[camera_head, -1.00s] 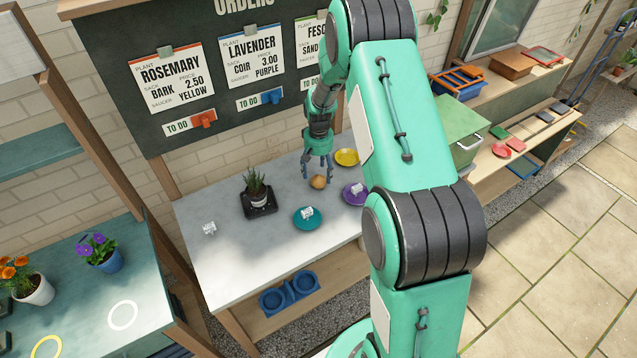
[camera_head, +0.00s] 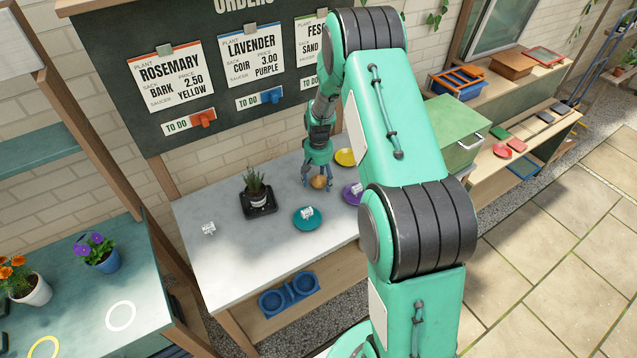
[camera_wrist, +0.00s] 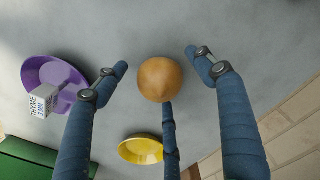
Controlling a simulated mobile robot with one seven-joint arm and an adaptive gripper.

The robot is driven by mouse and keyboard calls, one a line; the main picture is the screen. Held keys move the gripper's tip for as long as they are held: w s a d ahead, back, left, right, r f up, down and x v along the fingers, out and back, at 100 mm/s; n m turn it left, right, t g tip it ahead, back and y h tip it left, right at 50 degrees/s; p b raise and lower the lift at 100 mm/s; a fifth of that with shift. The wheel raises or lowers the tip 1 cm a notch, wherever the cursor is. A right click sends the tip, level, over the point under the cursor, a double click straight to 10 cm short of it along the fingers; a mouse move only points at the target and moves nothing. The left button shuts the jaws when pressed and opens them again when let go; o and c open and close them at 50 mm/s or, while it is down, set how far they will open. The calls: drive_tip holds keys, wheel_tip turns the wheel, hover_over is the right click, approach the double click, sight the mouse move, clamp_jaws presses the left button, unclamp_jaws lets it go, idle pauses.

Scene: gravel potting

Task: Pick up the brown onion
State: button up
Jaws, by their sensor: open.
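The brown onion (camera_head: 319,182) sits on the grey-white table top (camera_head: 215,255). In the wrist view the onion (camera_wrist: 160,79) is round and tan, in the middle between my fingers. My gripper (camera_head: 317,178) is directly over the onion with its fingers pointing down around it. In the wrist view my gripper (camera_wrist: 158,78) has three blue fingers spread open. The left and right fingertips are clear of the onion. The lower finger's tip is close to the onion's edge, and I cannot tell whether it touches.
A teal saucer (camera_head: 301,226), a purple saucer (camera_head: 347,197) and a yellow saucer (camera_head: 345,157) stand near the onion. A potted plant (camera_head: 257,195) stands on a black tray to the left. The order board (camera_head: 110,100) rises behind. The table's left front is mostly clear.

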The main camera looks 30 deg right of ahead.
idle(0.3)
drive_tip(key=c, duration=1.3)
drive_tip(key=shift+r+p, duration=0.75)
drive_tip(key=shift+r, duration=4.3)
